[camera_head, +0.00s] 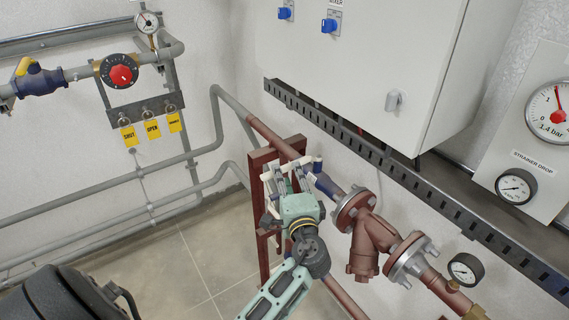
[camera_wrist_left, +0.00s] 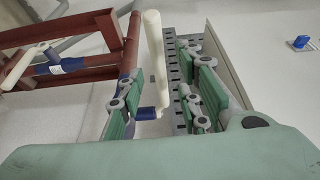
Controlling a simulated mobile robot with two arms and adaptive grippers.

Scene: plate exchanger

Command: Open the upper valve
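The upper valve has a dark blue body (camera_head: 318,166) on the brown-red pipe by the red frame. Its cream lever (camera_wrist_left: 154,60) stands upright in the left wrist view, with a blue part (camera_wrist_left: 146,113) near its lower end. My left gripper (camera_head: 285,178) is at this valve and partly hides it in the head view. In the left wrist view its green-padded fingers (camera_wrist_left: 164,100) are open, one on each side of the lever, with visible gaps. A second blue valve (camera_wrist_left: 62,67) with a cream lever (camera_wrist_left: 17,69) shows at the left. My right gripper is not in view.
A red steel frame (camera_head: 261,232) stands close beside my gripper. A brown-red strainer (camera_head: 366,243) with flanges is just right of it. A slotted cable tray (camera_head: 402,176) and grey cabinet (camera_head: 385,65) are above.

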